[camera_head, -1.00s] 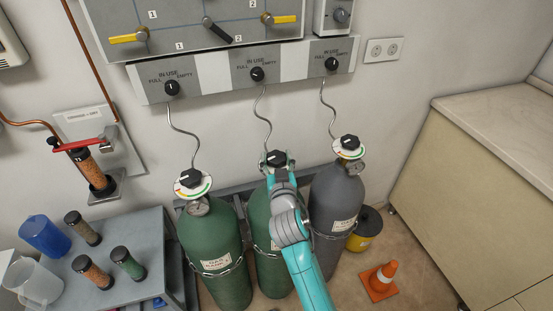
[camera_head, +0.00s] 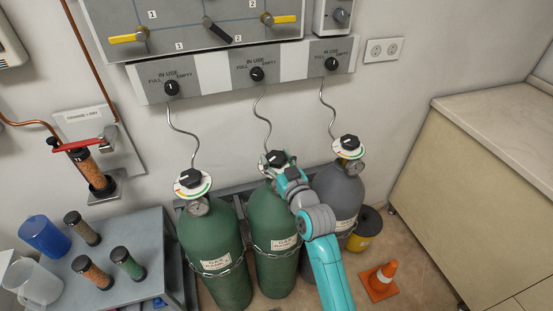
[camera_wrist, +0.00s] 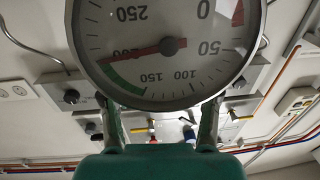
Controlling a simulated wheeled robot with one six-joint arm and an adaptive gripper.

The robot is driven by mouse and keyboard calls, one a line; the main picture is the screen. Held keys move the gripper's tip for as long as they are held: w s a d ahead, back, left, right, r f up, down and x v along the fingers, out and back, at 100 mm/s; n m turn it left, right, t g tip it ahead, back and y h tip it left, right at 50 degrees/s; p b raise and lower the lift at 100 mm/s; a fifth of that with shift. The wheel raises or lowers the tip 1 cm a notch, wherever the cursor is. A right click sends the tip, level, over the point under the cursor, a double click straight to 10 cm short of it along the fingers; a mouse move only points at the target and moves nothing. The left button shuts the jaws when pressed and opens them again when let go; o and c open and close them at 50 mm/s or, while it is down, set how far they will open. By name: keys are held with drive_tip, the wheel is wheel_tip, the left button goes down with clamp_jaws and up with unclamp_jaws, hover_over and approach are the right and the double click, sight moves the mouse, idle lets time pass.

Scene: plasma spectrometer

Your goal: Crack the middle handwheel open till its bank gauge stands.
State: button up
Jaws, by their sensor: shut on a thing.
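The middle handwheel (camera_head: 276,158) is a black knob on top of the middle green cylinder (camera_head: 271,215), with a white dial collar under it. My gripper (camera_head: 283,166) is at this handwheel, coming in from the front right, and is shut on it. In the wrist view, a round gauge (camera_wrist: 190,75) fills the upper middle, upside down to me. Its red needle points left, near the 200 mark at the end of the green band. My fingers (camera_wrist: 160,122) rise either side below the gauge, which hides their tips and the handwheel.
A green cylinder (camera_head: 215,260) with its own handwheel (camera_head: 190,180) stands left, and a grey cylinder (camera_head: 339,195) with another (camera_head: 349,143) stands right. Thin bent pipes rise behind them to a wall panel (camera_head: 240,72).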

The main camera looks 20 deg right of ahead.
drive_tip(key=shift+d+n+g+y, duration=0.1)
drive_tip(key=shift+n+g+y, duration=0.2)
drive_tip(key=shift+n+y, duration=0.95)
drive_tip(key=shift+n+g+y, duration=0.3)
drive_tip(key=shift+n+y, duration=0.05)
drive_tip(key=shift+y, duration=0.8)
drive_tip(key=o, duration=1.2)
drive_tip(key=v, duration=1.2)
